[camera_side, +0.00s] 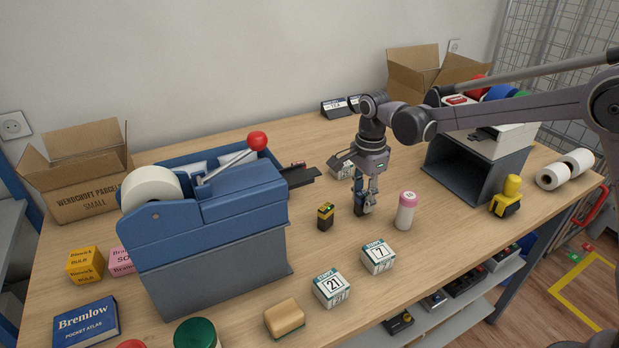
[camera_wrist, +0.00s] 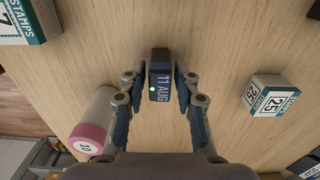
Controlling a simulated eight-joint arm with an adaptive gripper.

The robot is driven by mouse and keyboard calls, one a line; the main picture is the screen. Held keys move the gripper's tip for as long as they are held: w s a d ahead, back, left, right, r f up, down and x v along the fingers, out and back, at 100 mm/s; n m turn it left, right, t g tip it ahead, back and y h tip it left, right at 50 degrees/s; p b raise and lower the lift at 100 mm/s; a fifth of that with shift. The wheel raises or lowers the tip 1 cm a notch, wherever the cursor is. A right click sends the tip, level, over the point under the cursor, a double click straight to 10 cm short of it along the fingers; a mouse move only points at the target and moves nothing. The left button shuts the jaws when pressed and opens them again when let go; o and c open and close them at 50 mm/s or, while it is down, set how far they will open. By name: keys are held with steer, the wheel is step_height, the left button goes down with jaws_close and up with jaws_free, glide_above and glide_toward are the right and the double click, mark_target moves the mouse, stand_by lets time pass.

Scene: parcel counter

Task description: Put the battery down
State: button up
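A small black-and-yellow block (camera_side: 326,216) that looks like a battery stands on the table in the side view, left of my gripper and apart from it. My gripper (camera_side: 366,204) points down at the table. In the wrist view its fingers (camera_wrist: 160,88) straddle a dark blue block (camera_wrist: 160,92) marked "11 AUG" with a green light. A thin gap seems to show on each side of it, so the fingers look slightly open. The dark block (camera_side: 360,209) is partly hidden by the fingers in the side view and appears to be at table level.
A pink-capped bottle (camera_side: 405,212) stands close to the right. Stamp boxes (camera_side: 378,257) and (camera_side: 331,288) lie in front, and another (camera_wrist: 270,95) is behind. A blue tape machine (camera_side: 215,250) fills the left. A grey open-fronted box (camera_side: 460,170) stands at right.

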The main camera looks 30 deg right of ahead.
mark_target(364, 193)
steer(key=shift+r, duration=0.1)
step_height(364, 193, up, 12)
steer(key=s+d+r+n+t, duration=0.2)
steer(key=s+d+n+t, duration=0.15)
steer(key=s+n, duration=0.6)
steer(key=s+d+f+n+t, duration=0.1)
steer(key=s+f+n+t, duration=0.1)
steer(key=s, duration=0.4)
steer(key=s+d+f+n+t, duration=0.1)
steer(key=s+d+f+n, duration=0.1)
steer(key=s+f+n, duration=0.2)
steer(key=shift+s+d+f+n+t, duration=0.15)
steer(key=shift+s+d+n+t, duration=0.2)
steer(key=shift+s+n, duration=0.85)
steer(key=shift+w, duration=0.1)
